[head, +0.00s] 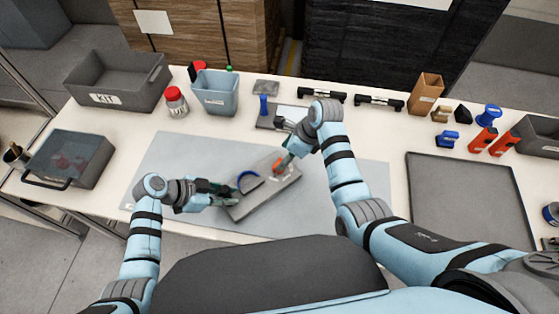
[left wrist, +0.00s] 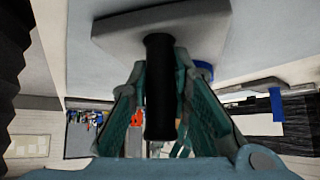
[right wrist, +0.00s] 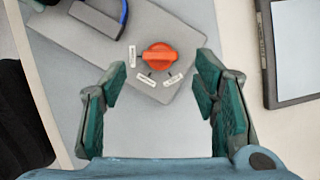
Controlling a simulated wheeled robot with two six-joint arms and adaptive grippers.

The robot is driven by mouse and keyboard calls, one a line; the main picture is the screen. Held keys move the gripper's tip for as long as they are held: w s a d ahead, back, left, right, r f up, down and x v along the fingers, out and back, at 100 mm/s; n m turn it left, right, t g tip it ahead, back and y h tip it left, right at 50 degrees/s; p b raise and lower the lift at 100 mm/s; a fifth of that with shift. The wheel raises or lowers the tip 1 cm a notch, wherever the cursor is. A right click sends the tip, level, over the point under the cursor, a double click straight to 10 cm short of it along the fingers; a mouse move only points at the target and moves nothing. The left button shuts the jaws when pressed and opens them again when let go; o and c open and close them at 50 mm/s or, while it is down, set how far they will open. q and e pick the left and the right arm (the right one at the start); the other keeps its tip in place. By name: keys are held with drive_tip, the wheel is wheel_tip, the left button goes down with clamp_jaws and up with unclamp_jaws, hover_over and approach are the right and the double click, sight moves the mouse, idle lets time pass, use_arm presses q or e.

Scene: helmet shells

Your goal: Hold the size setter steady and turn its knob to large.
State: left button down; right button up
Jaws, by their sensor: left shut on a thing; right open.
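The size setter (head: 262,200) is a flat grey plate lying at an angle on the mat, with a blue-edged curved piece and an orange knob (head: 279,166). My left gripper (head: 224,194) is at its left end. In the left wrist view my left gripper (left wrist: 160,112) is shut on its black handle (left wrist: 160,70). My right gripper (head: 288,152) is over the knob end. In the right wrist view my right gripper (right wrist: 160,88) is open, its fingers apart, and the knob (right wrist: 160,55) shows beyond them, untouched. Several small white labels surround the knob; their text is unreadable.
A grey mat (head: 165,165) lies under the setter. A dark tray (head: 470,205) is on the right. A lidded bin (head: 70,160), a KIT box (head: 115,85) and a blue bin (head: 216,95) stand on the left. Small tools line the back edge.

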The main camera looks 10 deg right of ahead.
sight(280, 161)
drive_tip(key=x, duration=0.5)
drive_tip(key=c, duration=1.2)
drive_tip(key=shift+o, duration=0.2)
drive_tip(key=n+g, duration=0.1)
drive_tip(key=n, duration=0.3)
drive_tip(key=shift+w+n+g+y, duration=0.15)
drive_tip(key=shift+n+g+y, duration=0.25)
drive_tip(key=o, duration=1.2)
drive_tip(key=shift+c, duration=0.2)
drive_tip(key=v, duration=1.2)
